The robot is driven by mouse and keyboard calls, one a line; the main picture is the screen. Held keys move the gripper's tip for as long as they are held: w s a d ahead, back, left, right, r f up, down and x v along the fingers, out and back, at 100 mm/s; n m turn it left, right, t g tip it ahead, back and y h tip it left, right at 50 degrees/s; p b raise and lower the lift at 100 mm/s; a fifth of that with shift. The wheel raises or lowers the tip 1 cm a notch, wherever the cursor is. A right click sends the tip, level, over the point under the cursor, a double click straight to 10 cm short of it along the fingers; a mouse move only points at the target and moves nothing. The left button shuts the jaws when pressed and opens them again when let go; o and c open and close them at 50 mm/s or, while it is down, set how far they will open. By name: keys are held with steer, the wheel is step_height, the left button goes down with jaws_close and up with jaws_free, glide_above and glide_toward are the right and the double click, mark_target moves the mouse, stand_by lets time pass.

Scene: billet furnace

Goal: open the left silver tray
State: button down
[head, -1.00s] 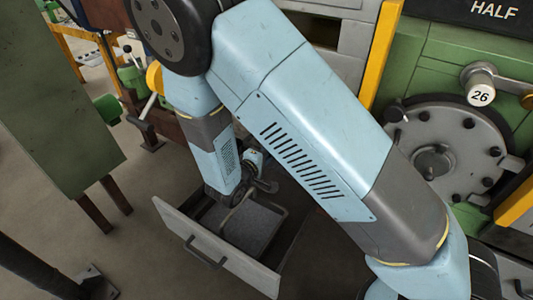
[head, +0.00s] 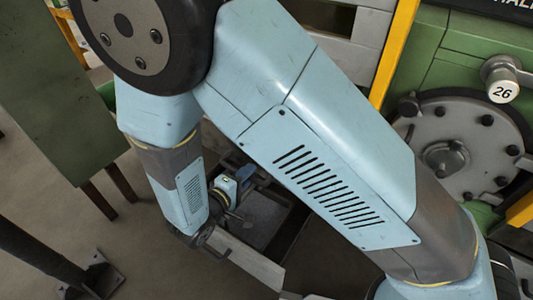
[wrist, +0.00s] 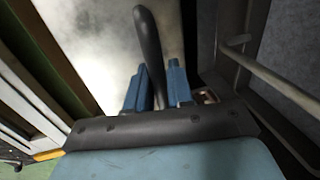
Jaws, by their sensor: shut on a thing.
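A silver tray-like drawer stands open low in the head view, its front panel (head: 250,262) toward me and partly behind my arm. A dark handle (head: 206,237) shows at its left, beside my forearm. My gripper (head: 250,176) is small and partly hidden there, over the drawer's far side. In the wrist view, my gripper's blue fingers (wrist: 157,88) are shut on a dark curved handle bar (wrist: 148,42). A bright silver surface (wrist: 90,40) lies beyond it. I cannot tell from the wrist view which tray this bar belongs to.
A dark compartment with a thin metal rod (wrist: 270,77) lies close on the gripper's right. In the head view, a green furnace front has a round grey hatch (head: 470,130) and a knob marked 26 (head: 503,91). A green panel on legs (head: 55,90) stands at left.

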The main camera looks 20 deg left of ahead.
steer(key=f+v, duration=0.3)
steer(key=v, duration=1.2)
steer(key=shift+s+f, duration=0.25)
steer(key=shift+s, duration=0.2)
steer(key=c, duration=1.2)
jaws_free()
steer(key=shift+a, duration=0.1)
steer(key=shift+w, duration=0.1)
steer(key=shift+r, duration=0.1)
steer(key=v, duration=1.4)
steer(key=shift+w, duration=0.1)
